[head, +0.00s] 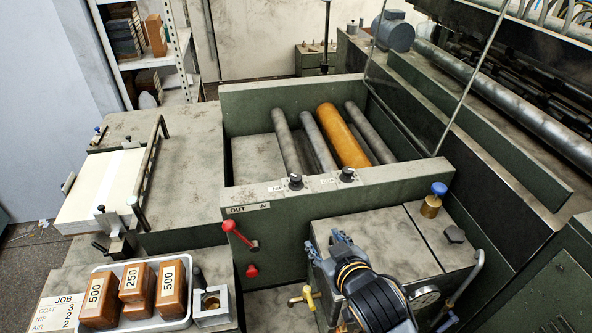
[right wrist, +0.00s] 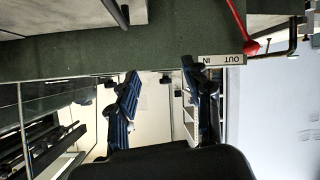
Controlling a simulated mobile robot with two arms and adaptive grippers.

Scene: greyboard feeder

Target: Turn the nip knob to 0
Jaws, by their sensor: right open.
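The nip knob (head: 295,181) is a small black knob on top of the green front wall, beside a white label that seems to read NIP. A similar black knob (head: 347,174) stands to its right by another label. The dial marks are too small to read. My right gripper (head: 326,246) is open and empty, in front of the green wall, below and to the right of the nip knob and apart from it. In the right wrist view its two spread fingers (right wrist: 160,72) have nothing between them. My left gripper is not in view.
A red lever (head: 238,235) sticks out from the wall under the OUT/IN label (head: 248,208). A brass valve with a blue cap (head: 432,200) stands to the right. A tray (head: 189,317) of brown weights and a job card (head: 56,313) lie at lower left. Rollers (head: 342,138) lie behind the wall.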

